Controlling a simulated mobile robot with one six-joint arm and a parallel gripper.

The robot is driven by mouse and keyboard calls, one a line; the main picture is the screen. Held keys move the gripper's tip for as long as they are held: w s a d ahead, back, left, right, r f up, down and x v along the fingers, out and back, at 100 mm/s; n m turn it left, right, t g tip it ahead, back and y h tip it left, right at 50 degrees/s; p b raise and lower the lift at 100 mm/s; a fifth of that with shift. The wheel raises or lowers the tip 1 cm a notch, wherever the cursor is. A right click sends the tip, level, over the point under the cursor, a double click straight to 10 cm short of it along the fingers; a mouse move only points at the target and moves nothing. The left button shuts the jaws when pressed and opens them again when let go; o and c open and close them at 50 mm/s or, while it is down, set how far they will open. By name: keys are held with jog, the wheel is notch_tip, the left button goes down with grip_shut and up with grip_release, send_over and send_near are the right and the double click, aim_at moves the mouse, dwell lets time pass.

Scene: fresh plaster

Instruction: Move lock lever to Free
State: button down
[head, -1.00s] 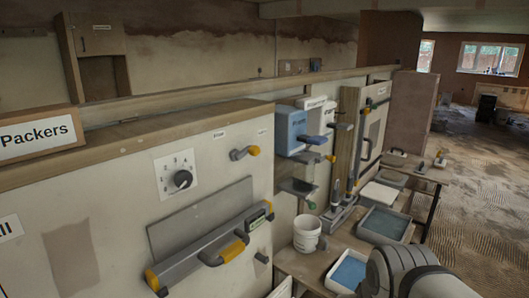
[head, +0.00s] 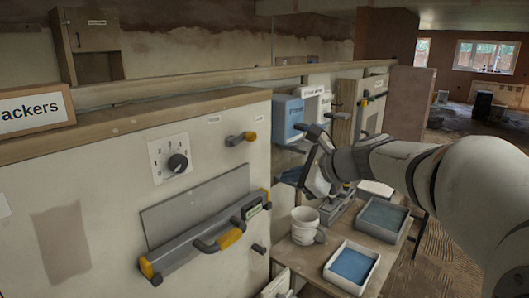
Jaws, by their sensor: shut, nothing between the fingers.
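The left label (head: 214,119) is too small to read surely now. My gripper (head: 310,158) is right of the lever and apart from it, in front of the blue box. It is shut and empty. My arm reaches in from the right edge. The fingertips are hard to make out against the dark fittings behind.
A rotary dial (head: 178,162) and a long grey bar with a yellow-ended handle (head: 230,238) are on the same panel. A blue box (head: 287,117), white cups (head: 304,221) and trays with blue contents (head: 351,265) are to the right. Space directly before the lever looks clear.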

aim_at(242, 139)
jog(key=w+r+m, duration=0.1)
jog(key=w+r+m+t, duration=0.1)
jog(key=w, duration=0.1)
jog(key=w+m+y, duration=0.1)
jog(key=m, duration=0.1)
jog(key=shift+w+r+t, duration=0.3)
jog(key=shift+w+r, duration=0.05)
jog(key=shift+r, duration=0.05)
jog(key=w+a+p, duration=0.3)
jog(key=w+a, duration=0.2)
jog(key=a, duration=0.2)
jog(key=shift+w+a+r+p, duration=0.25)
jog(key=shift+w+p, duration=0.15)
jog(key=shift+s, duration=0.1)
